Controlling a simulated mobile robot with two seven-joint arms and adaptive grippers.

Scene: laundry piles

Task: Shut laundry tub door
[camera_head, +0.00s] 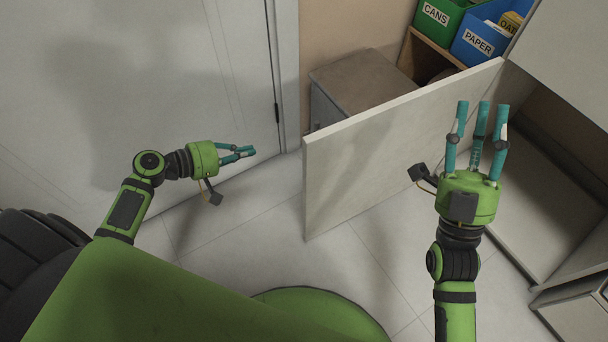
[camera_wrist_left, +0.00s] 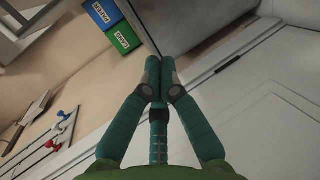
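The open door (camera_head: 385,145) is a flat pale panel standing out from the cabinet at the centre of the head view. Its free edge is at the left, and its far end meets the cabinet at upper right. My right gripper (camera_head: 482,108) is on the cabinet side of the door, with three teal fingers spread open and empty. I cannot tell whether it touches the door. My left gripper (camera_head: 250,152) is left of the door's free edge and apart from it. Its fingertips are together and empty, as the left wrist view (camera_wrist_left: 160,70) also shows.
The open cabinet space (camera_head: 535,215) lies to the right of the door. Green CANS (camera_head: 437,20) and blue PAPER (camera_head: 482,42) bins sit on a shelf behind it. A grey-topped cabinet (camera_head: 362,80) stands behind the door. A large white room door (camera_head: 130,75) is at left. Tiled floor (camera_head: 340,265) is clear.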

